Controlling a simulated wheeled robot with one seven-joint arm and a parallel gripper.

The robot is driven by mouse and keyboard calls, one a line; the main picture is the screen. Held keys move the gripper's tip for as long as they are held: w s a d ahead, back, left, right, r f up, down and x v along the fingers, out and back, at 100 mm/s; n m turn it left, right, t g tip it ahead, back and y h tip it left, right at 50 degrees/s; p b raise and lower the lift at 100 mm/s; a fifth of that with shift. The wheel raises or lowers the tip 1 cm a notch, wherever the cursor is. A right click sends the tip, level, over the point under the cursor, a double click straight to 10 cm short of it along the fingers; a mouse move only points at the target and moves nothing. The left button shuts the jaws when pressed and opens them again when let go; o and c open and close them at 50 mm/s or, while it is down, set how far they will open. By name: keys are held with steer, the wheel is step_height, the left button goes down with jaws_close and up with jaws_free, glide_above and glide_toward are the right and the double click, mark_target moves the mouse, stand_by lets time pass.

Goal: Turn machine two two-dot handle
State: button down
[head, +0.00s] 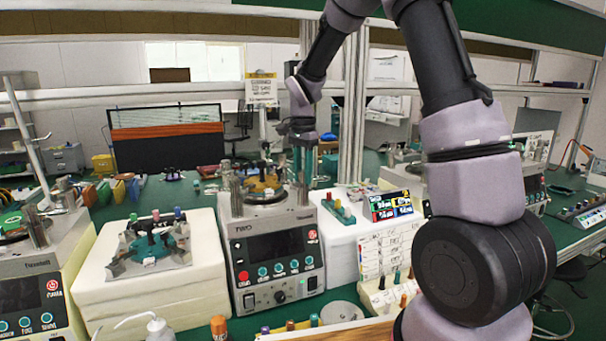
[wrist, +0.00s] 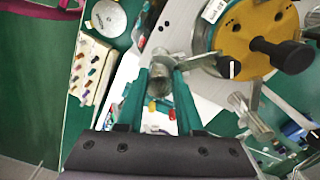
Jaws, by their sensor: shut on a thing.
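Machine two (head: 275,245), labelled TWO, stands in the middle of the head view with a dark screen and a row of buttons. A yellow-orange disc (head: 262,188) lies on its top; in the wrist view the disc (wrist: 238,40) carries black knobs. My gripper (head: 303,178) is at the right side of the machine's top. In the wrist view its teal fingers (wrist: 162,76) are shut on a metal handle (wrist: 159,86), a post with an arm reaching toward the disc. A similar metal handle (wrist: 250,118) stands lower right, apart from my fingers. I cannot make out dot marks on either handle.
A white block (head: 150,290) with a metal fixture stands left of machine two. Another machine (head: 40,290) is at the far left. A white block with a small display (head: 391,206) and a rack of coloured pegs (head: 385,262) are close on the right. A bottle (head: 160,328) stands in front.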

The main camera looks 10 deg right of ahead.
mark_target(303, 171)
steer(key=shift+r+n, duration=0.1)
steer(key=shift+n, duration=2)
steer(key=shift+w, duration=0.1)
steer(key=c, duration=0.6)
jaws_free()
steer(key=shift+o, duration=0.2)
step_height(303, 171, up, 11)
